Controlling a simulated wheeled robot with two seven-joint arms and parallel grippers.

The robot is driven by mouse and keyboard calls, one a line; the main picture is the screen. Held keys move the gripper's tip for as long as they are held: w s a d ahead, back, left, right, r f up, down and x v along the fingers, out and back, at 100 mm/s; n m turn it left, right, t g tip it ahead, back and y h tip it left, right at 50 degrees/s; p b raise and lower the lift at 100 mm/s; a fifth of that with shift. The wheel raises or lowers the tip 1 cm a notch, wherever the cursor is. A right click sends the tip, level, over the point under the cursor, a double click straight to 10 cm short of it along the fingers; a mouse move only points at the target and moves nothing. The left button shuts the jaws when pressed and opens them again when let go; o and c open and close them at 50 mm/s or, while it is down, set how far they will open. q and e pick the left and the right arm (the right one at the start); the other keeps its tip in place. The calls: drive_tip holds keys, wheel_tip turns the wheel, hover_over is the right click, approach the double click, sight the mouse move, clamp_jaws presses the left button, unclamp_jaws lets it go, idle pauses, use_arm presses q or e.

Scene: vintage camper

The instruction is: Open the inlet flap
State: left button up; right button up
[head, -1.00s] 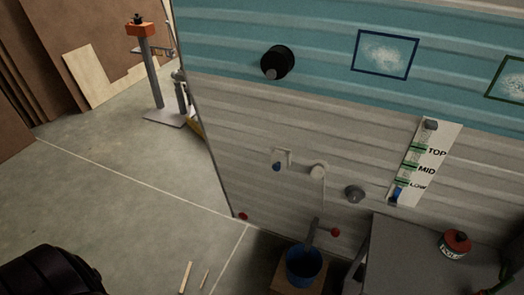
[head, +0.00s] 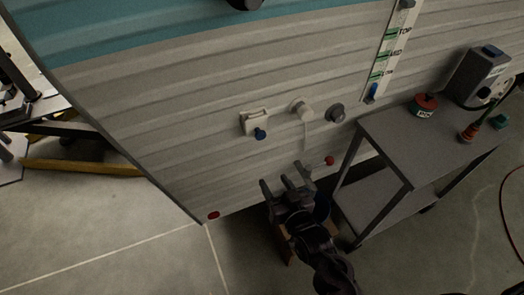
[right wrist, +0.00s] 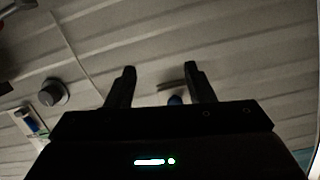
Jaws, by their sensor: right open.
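A small pale square flap fitting (head: 254,119) sits on the lower camper wall in the head view, with a blue knob (head: 260,134) at its lower edge. It appears closed. My right gripper (head: 285,182) is open and empty, below and slightly right of the flap, apart from it. In the right wrist view my right gripper's fingers (right wrist: 160,72) are spread toward the wall. A blue tip (right wrist: 175,100) shows between them, partly hidden by the gripper body; I cannot tell its distance. My left gripper is not in view.
A grey cart (head: 400,135) stands at the right, carrying a red-topped can (head: 424,104). Open floor (head: 110,230) lies left.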

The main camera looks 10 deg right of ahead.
sight(262, 137)
wheel_tip(262, 137, up, 8)
drive_tip(key=r+t, duration=0.1)
drive_tip(key=t, duration=0.1)
drive_tip(key=shift+y, duration=0.4)
drive_tip(key=x, duration=0.8)
drive_tip(key=shift+w+b, duration=0.1)
drive_tip(key=shift+b, duration=0.3)
clamp_jaws()
